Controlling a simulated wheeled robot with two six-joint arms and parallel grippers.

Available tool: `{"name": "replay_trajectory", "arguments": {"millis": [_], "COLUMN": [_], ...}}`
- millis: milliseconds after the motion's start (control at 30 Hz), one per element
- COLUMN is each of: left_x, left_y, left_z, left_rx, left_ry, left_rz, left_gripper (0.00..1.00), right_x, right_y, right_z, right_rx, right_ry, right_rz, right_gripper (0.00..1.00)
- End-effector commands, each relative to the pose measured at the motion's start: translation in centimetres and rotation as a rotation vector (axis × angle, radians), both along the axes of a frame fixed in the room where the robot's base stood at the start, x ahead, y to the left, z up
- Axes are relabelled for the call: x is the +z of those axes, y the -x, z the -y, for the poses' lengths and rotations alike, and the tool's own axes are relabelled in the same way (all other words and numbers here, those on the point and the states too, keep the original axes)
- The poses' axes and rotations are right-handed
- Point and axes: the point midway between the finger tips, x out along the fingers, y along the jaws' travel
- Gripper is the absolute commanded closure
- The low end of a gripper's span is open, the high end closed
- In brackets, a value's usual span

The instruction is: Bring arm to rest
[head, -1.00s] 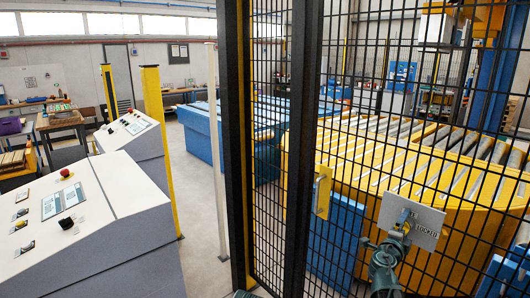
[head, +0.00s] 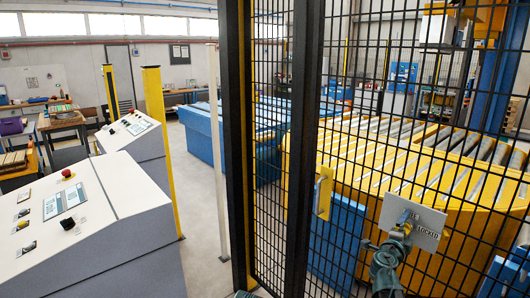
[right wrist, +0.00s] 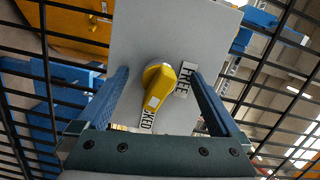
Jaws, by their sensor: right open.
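A grey plate (head: 428,219) with a yellow rotary handle (head: 406,216) is at the mesh gate on the right of the head view. In the right wrist view the plate (right wrist: 205,30) fills the middle, with the yellow handle (right wrist: 160,84) at its centre. A FREE label (right wrist: 187,79) is beside the handle; a LOCKED label (right wrist: 147,122) is partly covered by it. My right gripper (head: 396,233) is in front of the plate. Its fingers (right wrist: 160,95) are open, one on each side of the handle with gaps showing. My left gripper is not in view.
A dark post (head: 235,130) and black mesh fence (head: 350,100) stand close ahead. Behind them is a yellow roller conveyor (head: 400,170). Grey control consoles (head: 110,220) and a yellow post (head: 158,140) stand on the left. Bare floor (head: 200,235) shows between.

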Motion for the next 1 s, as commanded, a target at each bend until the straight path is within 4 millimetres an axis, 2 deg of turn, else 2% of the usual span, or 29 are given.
{"name": "replay_trajectory", "arguments": {"millis": [1000], "left_x": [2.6], "left_y": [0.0], "left_z": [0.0], "left_rx": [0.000], "left_ry": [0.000], "left_rz": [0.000], "left_gripper": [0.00], "right_x": [0.3], "right_y": [-0.1], "right_z": [-0.3], "right_rx": [0.000], "right_ry": [0.564], "right_rz": [-0.662], "right_gripper": [0.00]}}
